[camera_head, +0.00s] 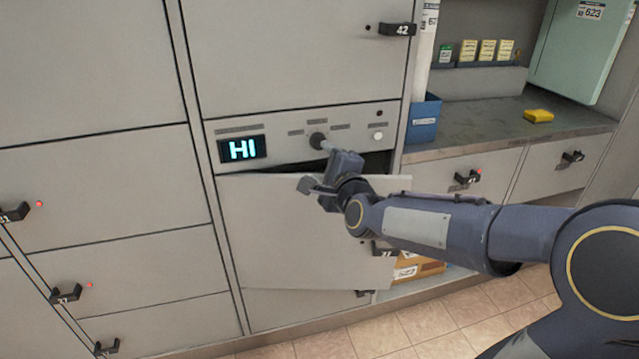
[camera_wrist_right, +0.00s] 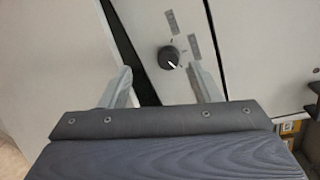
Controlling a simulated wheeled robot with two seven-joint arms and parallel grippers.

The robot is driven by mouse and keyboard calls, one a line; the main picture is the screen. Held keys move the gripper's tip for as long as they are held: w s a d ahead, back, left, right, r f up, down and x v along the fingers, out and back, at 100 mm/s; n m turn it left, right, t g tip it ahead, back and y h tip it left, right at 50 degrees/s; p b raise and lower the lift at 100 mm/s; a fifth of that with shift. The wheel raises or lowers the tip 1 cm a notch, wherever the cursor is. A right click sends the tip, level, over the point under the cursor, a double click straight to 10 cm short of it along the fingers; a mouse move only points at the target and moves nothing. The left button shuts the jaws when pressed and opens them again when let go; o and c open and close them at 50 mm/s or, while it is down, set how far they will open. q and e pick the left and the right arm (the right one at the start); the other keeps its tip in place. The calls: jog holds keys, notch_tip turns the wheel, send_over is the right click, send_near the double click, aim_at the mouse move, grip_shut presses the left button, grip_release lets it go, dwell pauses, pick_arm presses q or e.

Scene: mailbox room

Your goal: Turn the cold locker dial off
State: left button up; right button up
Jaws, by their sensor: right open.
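The dial is a dark round knob (camera_head: 318,141) on the grey control panel (camera_head: 290,150) of the locker. A lit display (camera_head: 243,149) to its left reads "HI". In the right wrist view the dial (camera_wrist_right: 169,57) shows a white pointer line and small labels around it. My right gripper (camera_head: 325,165) is open just below the dial. In the wrist view its two fingers (camera_wrist_right: 162,85) are spread apart, with the dial beyond them, closer to the right finger. I cannot tell whether that finger touches the dial. My left gripper is not in view.
Below the panel the locker door (camera_head: 300,235) stands ajar, with a dark gap at its top, close to my right gripper and forearm. A white round button (camera_head: 378,136) is right of the dial. A blue bin (camera_head: 424,120) and a counter (camera_head: 480,140) are farther right.

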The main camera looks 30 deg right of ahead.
aim_at(319, 142)
jog(key=w+d+f+m+h, duration=0.1)
jog(key=w+d+m, duration=0.2)
jog(key=w, duration=0.5)
jog(key=shift+w+d+t+h+b, duration=0.4)
jog(key=shift+d, duration=0.4)
jog(key=c, duration=1)
